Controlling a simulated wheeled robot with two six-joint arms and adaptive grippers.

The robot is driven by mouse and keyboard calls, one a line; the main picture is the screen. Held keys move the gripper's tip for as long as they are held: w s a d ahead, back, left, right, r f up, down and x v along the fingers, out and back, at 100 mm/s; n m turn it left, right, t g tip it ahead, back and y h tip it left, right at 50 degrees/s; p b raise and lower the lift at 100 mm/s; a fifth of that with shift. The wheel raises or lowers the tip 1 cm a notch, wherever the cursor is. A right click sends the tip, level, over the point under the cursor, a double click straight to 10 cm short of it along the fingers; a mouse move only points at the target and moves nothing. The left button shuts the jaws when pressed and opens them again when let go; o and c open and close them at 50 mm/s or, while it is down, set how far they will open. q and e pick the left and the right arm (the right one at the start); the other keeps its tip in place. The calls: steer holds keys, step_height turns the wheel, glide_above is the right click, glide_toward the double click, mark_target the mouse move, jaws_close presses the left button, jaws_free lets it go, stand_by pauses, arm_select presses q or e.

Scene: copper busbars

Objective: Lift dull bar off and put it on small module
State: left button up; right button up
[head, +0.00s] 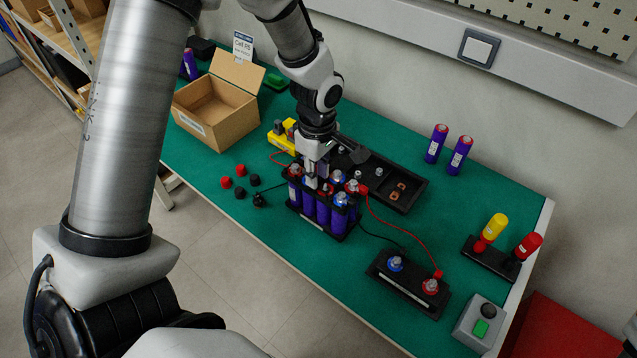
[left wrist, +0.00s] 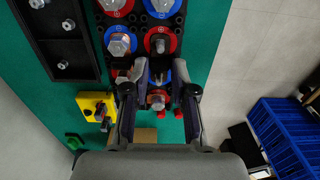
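My left gripper (head: 312,182) points down over the far-left part of a module of purple cells (head: 322,208) in a black holder. In the left wrist view its fingertips (left wrist: 159,72) are apart, around a terminal with a metal post (left wrist: 158,98). No dull bar shows clearly; the fingers hide part of the module top. A low black block (head: 408,284) with one blue and one red terminal stands to the right; I cannot tell whether it is the small module. Copper-coloured pieces (head: 397,191) lie in a black tray (head: 408,205) behind the module. My right gripper is not in view.
An open cardboard box (head: 218,110) stands at the left. Red and black caps (head: 240,170) lie before it. Two loose cells (head: 459,156) stand at the back. A red wire (head: 400,229) runs from module to black block. A button box (head: 480,326) is at the right front.

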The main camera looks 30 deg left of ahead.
arm_select(q)
jaws_close()
step_height(320, 180, up, 4)
steer(key=p, duration=0.3)
steer(key=shift+r+p, duration=0.15)
steer(key=shift+p, duration=0.15)
steer(key=shift+o, duration=1.4)
jaws_free()
steer(key=shift+f, duration=0.2)
step_height(320, 180, up, 12)
